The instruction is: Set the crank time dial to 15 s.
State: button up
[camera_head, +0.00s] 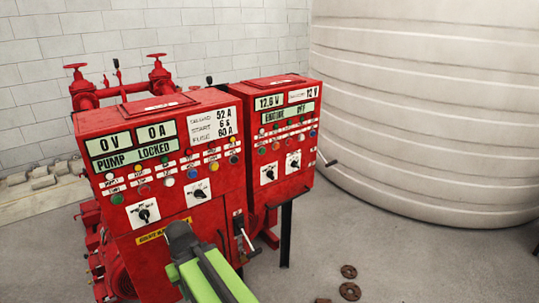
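Two red control cabinets stand side by side. The right cabinet (283,135) reads "12.6 V", "12 V" and what looks like "ENGINE OFF". It carries a left black dial on a white plate (269,174) and a right black dial on a white plate (294,162). The left cabinet (160,150) also has two black dials, one lower left (144,212) and one further right (199,192). The dial labels and scales are too small to read, so I cannot tell which is crank time. My gripper (180,238) is dark, in front of the left cabinet's lower part, apart from the right cabinet's dials; its fingers are unclear.
The left cabinet reads "0 V", "0 A" and "PUMP LOCKED". Rows of coloured lamps or buttons cross both cabinets. A side handle (331,163) sticks out at right. Red valves (158,72) stand behind. A large pale tank (430,110) fills the right. Rusty rings (349,290) lie on open floor.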

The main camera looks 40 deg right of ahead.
aim_at(294, 164)
jog(key=u, duration=1.05)
jog(key=k, duration=0.85)
jog(key=z, duration=0.95)
jog(key=i, duration=1)
jog(key=u, duration=0.05)
